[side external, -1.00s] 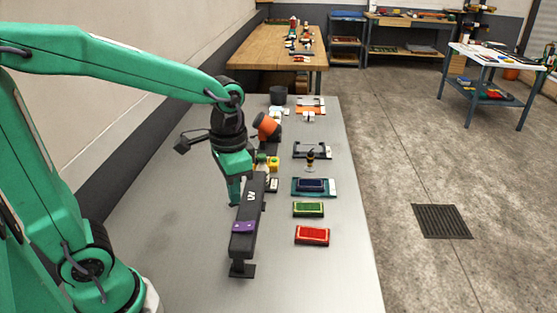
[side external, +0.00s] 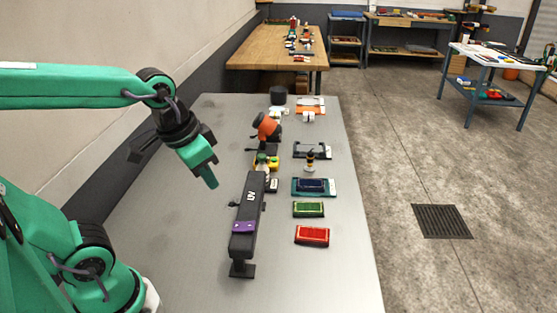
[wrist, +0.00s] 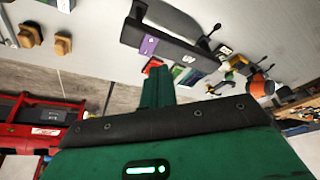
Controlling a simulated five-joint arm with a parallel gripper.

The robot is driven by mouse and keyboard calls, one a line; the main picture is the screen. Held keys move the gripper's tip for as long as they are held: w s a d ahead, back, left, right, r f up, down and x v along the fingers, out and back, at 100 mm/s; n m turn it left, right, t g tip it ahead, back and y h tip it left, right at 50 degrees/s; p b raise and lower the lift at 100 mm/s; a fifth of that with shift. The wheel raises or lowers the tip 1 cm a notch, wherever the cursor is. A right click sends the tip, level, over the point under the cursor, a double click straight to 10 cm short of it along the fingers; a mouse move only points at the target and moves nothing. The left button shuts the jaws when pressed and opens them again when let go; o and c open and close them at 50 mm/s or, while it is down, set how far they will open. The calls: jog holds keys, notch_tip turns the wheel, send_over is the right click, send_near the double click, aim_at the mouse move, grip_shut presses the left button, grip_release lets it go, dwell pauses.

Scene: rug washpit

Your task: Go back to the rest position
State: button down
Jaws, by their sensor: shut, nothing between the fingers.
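My gripper (side external: 209,181) is shut and empty. In the side external view it hangs above the grey table (side external: 170,230), left of the black UV lamp bar (side external: 246,208) and apart from it. In the wrist view my gripper (wrist: 158,72) shows as green fingers held together, pointing away from the camera. The lamp bar also shows in the wrist view (wrist: 175,45), with a purple piece (wrist: 149,44) on it.
Red (side external: 312,235), green (side external: 308,209) and blue (side external: 312,185) rug pieces lie right of the lamp bar. An orange-and-black tool (side external: 267,127) and a black cylinder (side external: 278,95) stand farther back. The table's left side looks clear.

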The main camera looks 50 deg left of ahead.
jog(key=shift+s+a+r+n+t, duration=0.2)
jog(key=shift+s+r+n+t, duration=0.1)
jog(key=shift+s+t, duration=0.2)
jog(key=shift+s+a+r+n+t, duration=0.15)
jog(key=shift+s+r+n+t, duration=0.1)
jog(key=shift+s+t, duration=0.25)
dwell(0.6)
